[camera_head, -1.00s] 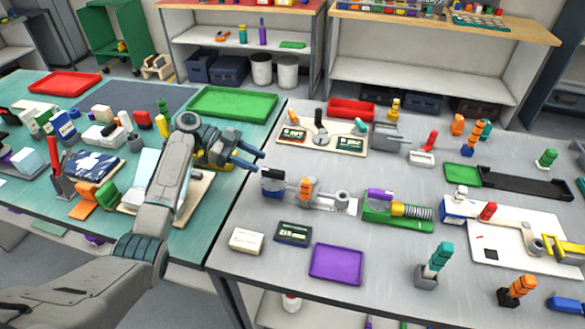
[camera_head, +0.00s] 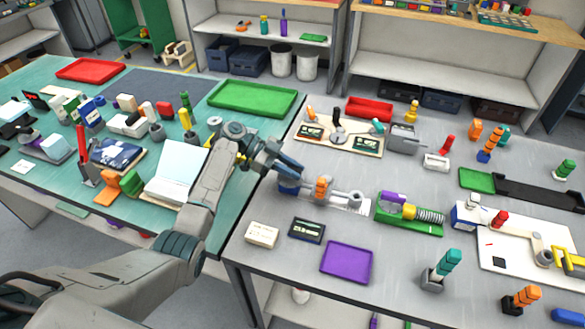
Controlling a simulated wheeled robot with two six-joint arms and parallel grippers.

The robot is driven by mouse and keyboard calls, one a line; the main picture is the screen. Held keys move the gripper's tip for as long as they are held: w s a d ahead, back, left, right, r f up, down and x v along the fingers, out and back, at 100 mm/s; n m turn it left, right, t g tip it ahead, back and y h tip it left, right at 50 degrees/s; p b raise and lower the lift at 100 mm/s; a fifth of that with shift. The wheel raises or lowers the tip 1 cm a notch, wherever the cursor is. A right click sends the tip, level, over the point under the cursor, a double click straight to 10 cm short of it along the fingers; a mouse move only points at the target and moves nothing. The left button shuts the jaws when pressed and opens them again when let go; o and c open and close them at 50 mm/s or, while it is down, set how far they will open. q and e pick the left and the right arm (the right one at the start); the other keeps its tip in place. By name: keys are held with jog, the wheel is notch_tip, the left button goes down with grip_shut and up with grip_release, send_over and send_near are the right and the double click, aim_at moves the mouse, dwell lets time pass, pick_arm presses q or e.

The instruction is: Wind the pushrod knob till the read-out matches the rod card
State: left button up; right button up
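A fixture with a dark blue block at its left end, an orange upright piece (camera_head: 322,187) and a grey round part (camera_head: 356,197) at its right end sits on the grey table; it seems to be the pushrod unit. My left gripper (camera_head: 292,168) is just above and behind its left end, its fingers apart with nothing seen between them. The gripper hides part of the blue block, and I cannot read any read-out. A dark card (camera_head: 306,230) with pale markings lies in front of the fixture; it may be the rod card. My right gripper is out of view.
A cream box (camera_head: 262,234) and a purple tray (camera_head: 346,262) lie in front. A green fixture with a spring (camera_head: 430,215) stands to the right. A panel with small levers (camera_head: 338,140) is behind. Bare grey table shows between them.

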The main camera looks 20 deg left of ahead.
pick_arm(q)
grip_shut()
